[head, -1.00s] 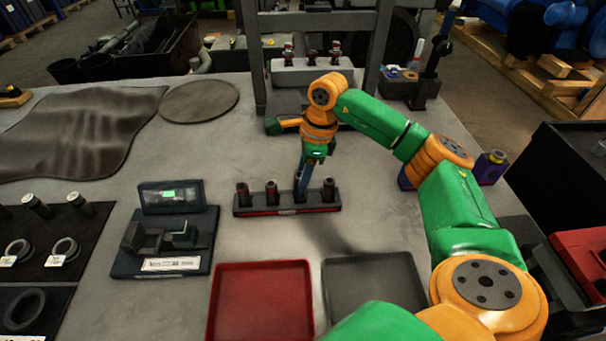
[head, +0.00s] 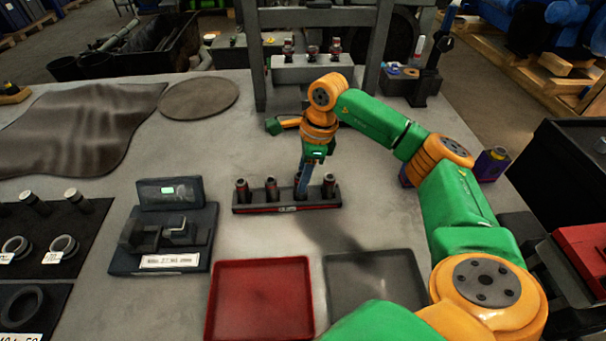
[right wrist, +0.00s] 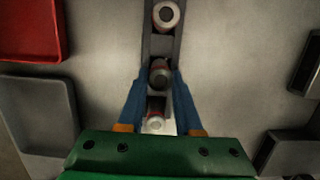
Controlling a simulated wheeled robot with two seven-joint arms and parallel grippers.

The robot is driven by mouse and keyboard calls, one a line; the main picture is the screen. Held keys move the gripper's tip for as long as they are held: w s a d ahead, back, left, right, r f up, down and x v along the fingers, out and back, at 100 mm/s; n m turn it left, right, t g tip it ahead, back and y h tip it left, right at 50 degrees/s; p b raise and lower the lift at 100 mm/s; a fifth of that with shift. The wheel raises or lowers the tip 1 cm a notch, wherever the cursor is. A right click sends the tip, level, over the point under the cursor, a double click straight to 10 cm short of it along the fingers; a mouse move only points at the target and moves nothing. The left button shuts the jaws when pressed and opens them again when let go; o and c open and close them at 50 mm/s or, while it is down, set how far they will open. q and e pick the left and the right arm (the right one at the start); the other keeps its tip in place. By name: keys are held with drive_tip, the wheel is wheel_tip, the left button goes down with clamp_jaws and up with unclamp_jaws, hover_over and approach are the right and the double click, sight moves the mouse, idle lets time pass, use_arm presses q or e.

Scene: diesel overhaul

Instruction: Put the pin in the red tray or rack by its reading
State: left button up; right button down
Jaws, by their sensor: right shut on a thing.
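The dark rack (head: 262,210) with a red front strip stands mid-table and holds several upright pins. Pins at its left (head: 242,190), second place (head: 271,189) and right end (head: 329,186) show clear of the fingers. My right gripper (head: 301,190) points down at the rack, its blue fingers shut on the third pin (right wrist: 160,74), which still stands in the rack line. The red tray (head: 260,298) is empty, in front of the rack. The measuring stand (head: 128,262) with a small lit display (head: 168,192) is left of it; its digits are unreadable. My left gripper is out of view.
A grey tray (head: 375,285) lies empty right of the red tray. A dark mat (head: 75,250) with rings and pins is at the left. A grey frame (head: 258,65) stands behind the rack. Bare tabletop lies around the rack.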

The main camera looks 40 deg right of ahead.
drive_tip(key=shift+f, duration=0.1)
drive_tip(key=shift+f+b, duration=0.4)
drive_tip(key=shift+c, duration=0.5)
unclamp_jaws()
drive_tip(key=shift+r, duration=0.1)
drive_tip(key=p+v, duration=0.2)
drive_tip(key=a+p+v, duration=0.1)
drive_tip(key=p+v, duration=0.1)
drive_tip(key=v, duration=0.1)
drive_tip(key=p+v, duration=0.3)
drive_tip(key=shift+w+a+r, duration=0.15)
drive_tip(key=shift+w+a, duration=0.05)
drive_tip(key=shift+w, duration=0.15)
